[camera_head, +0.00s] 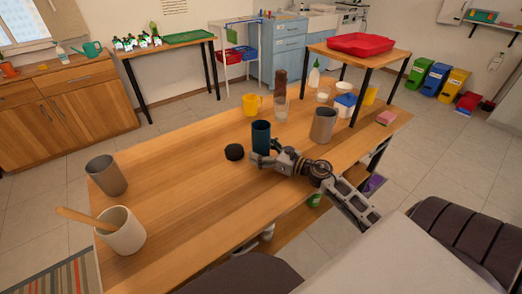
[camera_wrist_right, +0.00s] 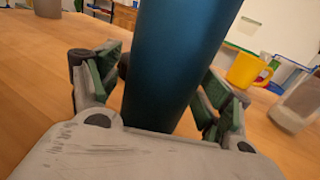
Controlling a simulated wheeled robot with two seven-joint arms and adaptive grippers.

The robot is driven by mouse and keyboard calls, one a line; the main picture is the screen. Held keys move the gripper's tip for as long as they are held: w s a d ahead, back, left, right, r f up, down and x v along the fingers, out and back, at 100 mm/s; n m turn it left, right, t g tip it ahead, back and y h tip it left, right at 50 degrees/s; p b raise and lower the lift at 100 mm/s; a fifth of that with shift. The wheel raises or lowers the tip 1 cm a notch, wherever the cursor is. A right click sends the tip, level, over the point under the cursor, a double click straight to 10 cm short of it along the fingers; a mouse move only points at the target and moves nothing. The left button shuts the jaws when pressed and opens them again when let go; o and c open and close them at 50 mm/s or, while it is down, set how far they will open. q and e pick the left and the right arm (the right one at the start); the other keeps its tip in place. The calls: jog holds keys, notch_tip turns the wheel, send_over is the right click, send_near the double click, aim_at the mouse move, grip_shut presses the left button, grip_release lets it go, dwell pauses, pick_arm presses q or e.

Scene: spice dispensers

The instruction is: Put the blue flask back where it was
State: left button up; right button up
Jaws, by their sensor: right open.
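The blue flask (camera_head: 261,138) stands upright on the wooden table (camera_head: 180,200), right of the middle. It fills the centre of the right wrist view (camera_wrist_right: 180,65). My right gripper (camera_head: 262,160) is low at the near side of the flask. In the wrist view its two fingers (camera_wrist_right: 160,92) are on either side of the flask, open, with gaps visible beside it. The flask's base is hidden by the gripper's palm in the wrist view. My left gripper is not in either view.
A black round lid-like object (camera_head: 234,152) lies left of the flask. A grey cup (camera_head: 323,125) stands to its right, and a yellow mug (camera_head: 251,105) and a brown bottle (camera_head: 280,84) stand behind. The table's left middle is clear, before a grey tumbler (camera_head: 107,177) and white pot (camera_head: 121,232).

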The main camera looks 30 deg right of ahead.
aim_at(269, 153)
jog(key=shift+r, duration=0.1)
jog(key=shift+s+d, duration=0.1)
jog(key=shift+s, duration=0.05)
jog(key=shift+s+d, duration=0.15)
jog(key=shift+s, duration=0.15)
jog(key=shift+v, duration=1.5)
jog(key=shift+s+d, duration=0.15)
jog(key=shift+s, duration=0.2)
jog(key=v, duration=0.5)
jog(key=shift+s+d, duration=0.1)
jog(key=shift+s, duration=0.1)
jog(key=shift+v, duration=0.8)
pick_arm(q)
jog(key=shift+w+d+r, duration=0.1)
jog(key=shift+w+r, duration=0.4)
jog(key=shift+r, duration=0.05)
pick_arm(e)
jog(key=shift+s, duration=0.1)
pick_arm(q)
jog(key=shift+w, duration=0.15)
